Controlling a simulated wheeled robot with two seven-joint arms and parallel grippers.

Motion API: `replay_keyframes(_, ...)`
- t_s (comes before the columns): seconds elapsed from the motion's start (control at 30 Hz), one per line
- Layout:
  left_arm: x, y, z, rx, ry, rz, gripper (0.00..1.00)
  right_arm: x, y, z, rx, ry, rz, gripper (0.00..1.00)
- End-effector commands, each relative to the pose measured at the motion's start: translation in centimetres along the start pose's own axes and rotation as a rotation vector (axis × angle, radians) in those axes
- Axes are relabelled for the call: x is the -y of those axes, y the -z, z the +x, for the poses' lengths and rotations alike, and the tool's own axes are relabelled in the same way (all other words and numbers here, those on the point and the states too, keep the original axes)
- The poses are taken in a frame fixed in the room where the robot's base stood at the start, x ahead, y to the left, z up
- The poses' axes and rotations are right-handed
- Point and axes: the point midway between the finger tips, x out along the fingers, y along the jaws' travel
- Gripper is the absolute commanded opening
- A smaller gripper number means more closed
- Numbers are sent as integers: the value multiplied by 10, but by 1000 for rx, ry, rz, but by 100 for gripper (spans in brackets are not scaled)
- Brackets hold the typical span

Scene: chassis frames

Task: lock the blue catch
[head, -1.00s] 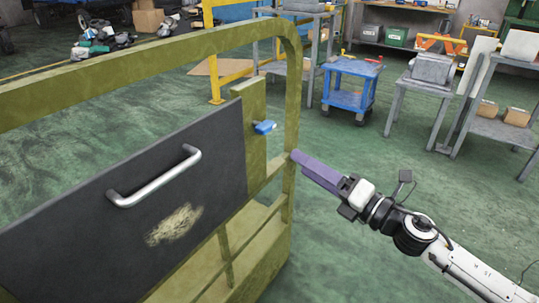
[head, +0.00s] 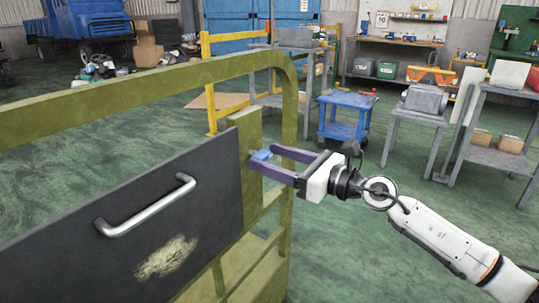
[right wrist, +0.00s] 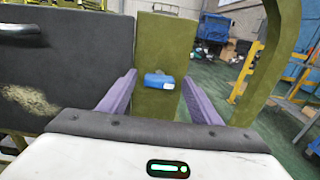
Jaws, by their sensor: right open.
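The blue catch (head: 261,155) is on the olive-green plate (head: 247,132) at the right end of the dark panel (head: 120,205). It also shows in the right wrist view (right wrist: 159,81), lying roughly level across the plate. My right gripper (head: 262,160) is open, with its two purple fingers pointing at the plate. In the head view the fingertips are at the catch, one to either side. In the right wrist view the catch sits between the fingers, with visible gaps on both sides. Whether a finger touches it I cannot tell. My left gripper is not in view.
A green tubular frame (head: 289,95) curves around the panel and rises close beside my right fingers. A metal handle (head: 150,208) sticks out from the panel. A blue cart (head: 345,116) and grey tables stand farther back.

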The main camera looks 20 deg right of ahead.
Motion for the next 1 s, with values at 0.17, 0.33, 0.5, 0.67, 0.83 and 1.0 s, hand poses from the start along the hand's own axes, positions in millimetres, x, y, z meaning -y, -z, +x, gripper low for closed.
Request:
replay_keyframes(0.17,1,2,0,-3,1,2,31,0,0,8,0,-1,0,58)
replay_keyframes(0.33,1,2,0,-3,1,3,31,0,0,8,-1,-1,0,58)
replay_keyframes(0.5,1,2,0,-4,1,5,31,0,0,8,-1,0,1,38)
replay_keyframes(0.67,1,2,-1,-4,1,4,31,0,0,8,-1,-1,1,17)
replay_keyframes(0.83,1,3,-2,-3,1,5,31,0,0,8,-1,-1,13,17)
replay_keyframes(1.0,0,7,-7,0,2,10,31,0,-1,8,-1,-1,67,17)
